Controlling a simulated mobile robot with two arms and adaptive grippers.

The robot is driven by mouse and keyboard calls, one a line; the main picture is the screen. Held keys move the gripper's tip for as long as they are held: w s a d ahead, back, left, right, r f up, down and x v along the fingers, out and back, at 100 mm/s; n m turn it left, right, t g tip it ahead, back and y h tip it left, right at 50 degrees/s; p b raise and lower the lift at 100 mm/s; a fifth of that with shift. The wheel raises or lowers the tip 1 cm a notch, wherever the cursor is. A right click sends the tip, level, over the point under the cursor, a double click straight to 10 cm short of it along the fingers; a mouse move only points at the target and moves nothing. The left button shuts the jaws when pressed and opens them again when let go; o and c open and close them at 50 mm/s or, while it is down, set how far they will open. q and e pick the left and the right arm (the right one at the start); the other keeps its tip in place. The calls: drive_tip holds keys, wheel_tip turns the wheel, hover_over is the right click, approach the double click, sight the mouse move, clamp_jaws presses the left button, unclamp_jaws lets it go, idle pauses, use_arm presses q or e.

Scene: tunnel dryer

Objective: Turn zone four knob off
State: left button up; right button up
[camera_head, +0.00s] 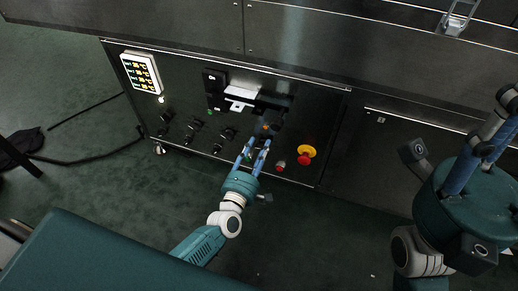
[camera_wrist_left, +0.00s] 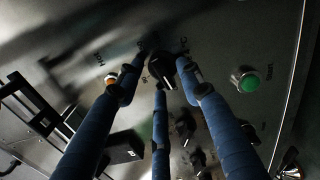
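The dark control panel (camera_head: 230,160) has a row of black knobs along its lower part. My left gripper (camera_head: 257,146) reaches up to the panel, right of three knobs and left of the red button. In the left wrist view, its three blue fingers (camera_wrist_left: 163,76) are spread around a black knob (camera_wrist_left: 161,64). The knob shows between and just beyond the fingertips, and I cannot tell whether they touch it. My right gripper (camera_head: 497,128) is at the right, fingers spread, empty, away from the panel.
A yellow and red emergency stop (camera_head: 306,154) and a red button (camera_head: 280,166) sit right of my left gripper. A lit display (camera_head: 141,73) is at upper left. The left wrist view shows a green button (camera_wrist_left: 246,80) beside the fingers. Green floor lies in front.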

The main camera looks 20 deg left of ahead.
use_arm(q)
drive_tip(key=s, duration=1.2)
drive_tip(key=shift+a, duration=0.2)
